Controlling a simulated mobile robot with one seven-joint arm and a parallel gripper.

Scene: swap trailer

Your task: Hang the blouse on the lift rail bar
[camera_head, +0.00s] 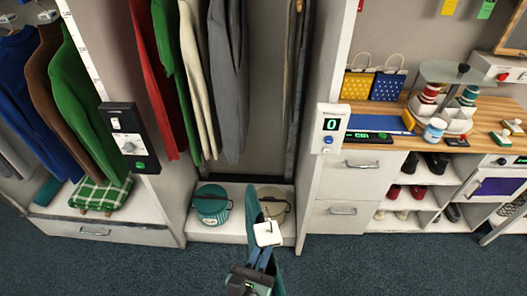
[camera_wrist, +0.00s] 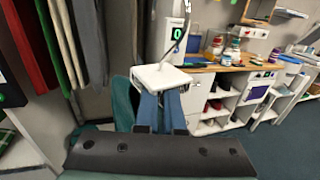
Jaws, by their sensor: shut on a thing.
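My gripper (camera_head: 265,247) is low in front of the middle wardrobe bay, its two blue fingers shut on a white block with a thin hook rising from it. In the wrist view, the white block (camera_wrist: 160,76) sits at the fingertips (camera_wrist: 160,95). A teal garment, seemingly the blouse (camera_head: 253,204), is seen nearly edge-on beyond the block and beside my gripper. It also shows behind the fingers in the wrist view (camera_wrist: 122,102). The hook is not on any bar. The lift rail bar is not visible; the upper bays are cut off by the picture edge.
Red, green, cream and grey garments (camera_head: 226,80) hang in the middle bay, above a teal pot (camera_head: 211,204) and a beige pot (camera_head: 273,200). White posts flank the bay; the right one bears a box reading 0 (camera_head: 331,126). A wooden counter (camera_head: 420,140) is right.

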